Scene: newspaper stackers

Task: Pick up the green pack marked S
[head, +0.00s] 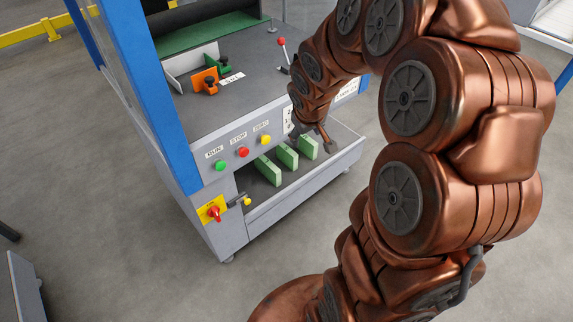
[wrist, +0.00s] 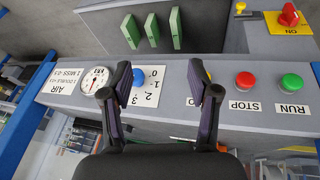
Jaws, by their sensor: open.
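Three green packs stand on edge in a row in the open tray (head: 330,167) low on the machine's front. In the head view they are a left pack (head: 269,171), a middle pack (head: 288,156) and a right pack (head: 308,147). The wrist view shows them upside down at the top: one pack (wrist: 130,31), another (wrist: 152,30) and a third (wrist: 176,29). I cannot read an S on any of them. My gripper (wrist: 162,82) is open and empty, its fingers apart from the packs. In the head view it is near the panel's right end, partly hidden by my arm.
The front panel carries green (head: 221,165), red (head: 243,152) and yellow (head: 265,139) buttons. In the wrist view a blue knob (wrist: 138,77) and a gauge (wrist: 93,82) show near my fingers. A red switch (head: 214,212) sits left of the tray. Open floor lies in front.

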